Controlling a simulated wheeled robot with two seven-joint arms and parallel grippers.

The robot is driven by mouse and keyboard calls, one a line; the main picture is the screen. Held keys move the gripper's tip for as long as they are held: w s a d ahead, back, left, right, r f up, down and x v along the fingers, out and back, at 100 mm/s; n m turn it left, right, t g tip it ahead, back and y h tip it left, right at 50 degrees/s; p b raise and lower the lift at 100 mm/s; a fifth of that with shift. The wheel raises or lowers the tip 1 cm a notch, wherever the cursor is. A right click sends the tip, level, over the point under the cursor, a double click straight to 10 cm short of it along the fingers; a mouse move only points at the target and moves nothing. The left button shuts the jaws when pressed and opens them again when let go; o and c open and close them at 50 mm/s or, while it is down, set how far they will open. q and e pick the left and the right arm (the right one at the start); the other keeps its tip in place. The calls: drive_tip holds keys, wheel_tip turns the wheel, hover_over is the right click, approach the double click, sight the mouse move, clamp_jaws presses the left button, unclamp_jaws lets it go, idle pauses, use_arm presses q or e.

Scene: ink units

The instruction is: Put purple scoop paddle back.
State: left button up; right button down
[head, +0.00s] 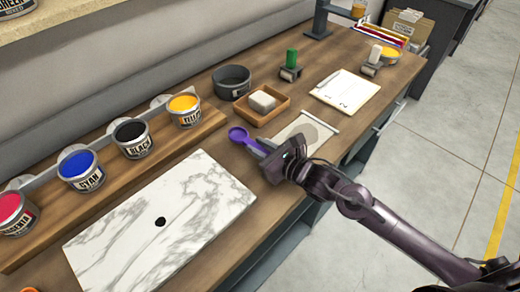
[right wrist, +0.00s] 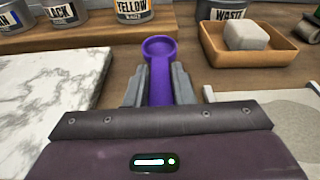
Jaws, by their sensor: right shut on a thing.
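The purple scoop paddle (head: 238,135) has a round cup end and a straight handle. My right gripper (head: 262,148) is shut on its handle, and the cup end points away from the gripper toward the ink cans. In the right wrist view the paddle (right wrist: 160,62) stands out between the two grey fingers of the gripper (right wrist: 159,88). The cup looks empty. The yellow ink can (right wrist: 134,10) is just beyond the cup in that view. I cannot tell whether the paddle touches the table. My left gripper is not in view.
Magenta, cyan, black and yellow cans stand on a wooden shelf (head: 110,178) at the left. A marble slab (head: 165,220) lies in front. A waste pot (head: 232,82), a wooden tray (head: 270,118) with a pale block, and a grey-white sheet (head: 303,130) are near the paddle.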

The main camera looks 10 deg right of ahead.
drive_tip(key=shift+f, duration=0.85)
drive_tip(key=shift+f+b, duration=0.6)
drive_tip(key=shift+b, duration=0.1)
drive_tip(key=c, duration=1.2)
unclamp_jaws()
drive_tip(key=shift+f, duration=0.1)
drive_tip(key=shift+c, duration=0.2)
